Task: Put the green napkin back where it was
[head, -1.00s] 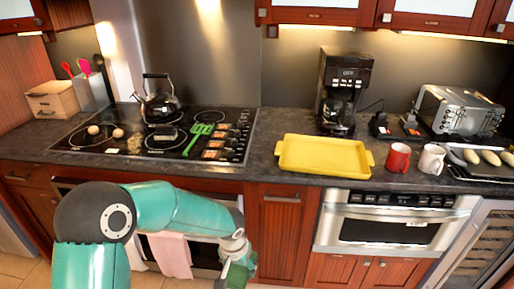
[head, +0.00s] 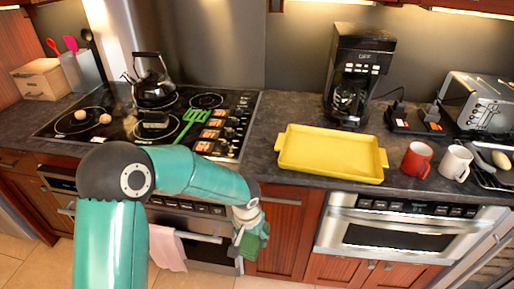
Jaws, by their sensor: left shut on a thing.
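My left gripper (head: 248,228) is low in the picture, in front of the cabinet just right of the oven. It is shut on the green napkin (head: 250,244), a small dark green cloth partly hidden by the gripper. The napkin is below the counter's front edge. A pink towel (head: 168,249) hangs on the front of the oven (head: 205,250), to the left of my gripper. My forearm hides part of the oven front and its handle. My right gripper is not in view.
A yellow tray (head: 333,152) sits on the counter, with a red mug (head: 416,160) and a white mug (head: 456,162) to its right. The stove (head: 225,105) holds a kettle (head: 154,82) and a green spatula (head: 190,122). The microwave drawer (head: 395,237) is shut at the right.

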